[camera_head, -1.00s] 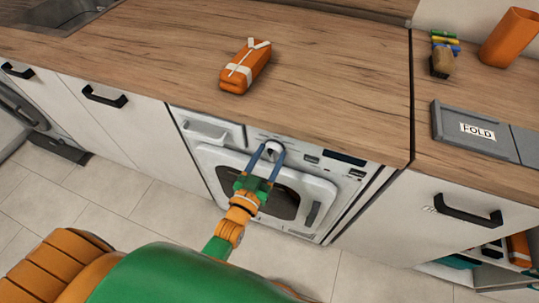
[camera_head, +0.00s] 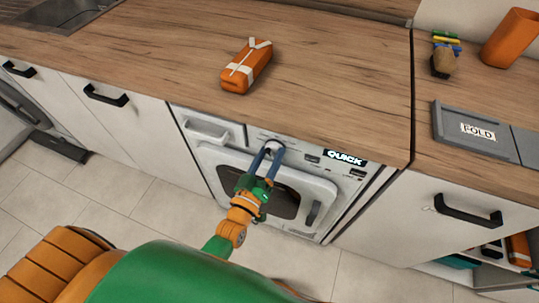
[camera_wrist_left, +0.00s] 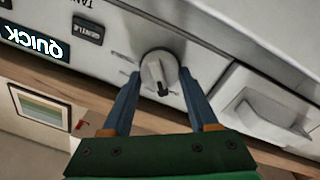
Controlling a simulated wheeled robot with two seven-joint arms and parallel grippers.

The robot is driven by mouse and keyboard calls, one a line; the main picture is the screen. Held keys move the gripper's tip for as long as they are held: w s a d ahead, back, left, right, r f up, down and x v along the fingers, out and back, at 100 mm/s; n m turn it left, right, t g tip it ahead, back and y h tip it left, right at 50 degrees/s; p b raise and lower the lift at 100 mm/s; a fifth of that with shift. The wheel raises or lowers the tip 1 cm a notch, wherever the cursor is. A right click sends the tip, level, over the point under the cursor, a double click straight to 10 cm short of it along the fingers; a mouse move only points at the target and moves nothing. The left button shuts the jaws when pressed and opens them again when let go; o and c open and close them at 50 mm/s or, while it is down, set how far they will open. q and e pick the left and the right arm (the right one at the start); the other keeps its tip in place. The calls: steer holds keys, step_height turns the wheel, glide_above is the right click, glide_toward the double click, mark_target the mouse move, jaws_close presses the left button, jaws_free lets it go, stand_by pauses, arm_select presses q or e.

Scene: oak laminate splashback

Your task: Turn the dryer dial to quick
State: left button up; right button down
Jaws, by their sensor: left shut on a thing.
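The dryer (camera_head: 310,185) is a white front-loading machine under the wooden worktop. Its display (camera_head: 345,158) reads QUICK; the display (camera_wrist_left: 35,43) also shows in the left wrist view, where the picture is turned over. The round dial (camera_wrist_left: 159,72) is pale grey, with a dark pointer mark. In the head view the dial (camera_head: 274,146) is mostly covered by the fingers. My left gripper (camera_head: 268,155) is shut on the dial, with its blue fingers on either side; the gripper (camera_wrist_left: 158,88) shows the same in the wrist view. My right gripper is not in view.
An orange package (camera_head: 247,68) with white bands lies on the worktop above the dryer. A grey FOLD tray (camera_head: 455,145) and an orange cup (camera_head: 508,38) stand at right. Black cabinet handles (camera_head: 468,213) stick out on both sides.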

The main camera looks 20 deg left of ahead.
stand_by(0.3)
arm_select(q)
steer(key=o, duration=1.4)
steer(key=s, duration=0.7)
steer(key=shift+a+f, duration=0.15)
steer(key=shift+a, duration=0.15)
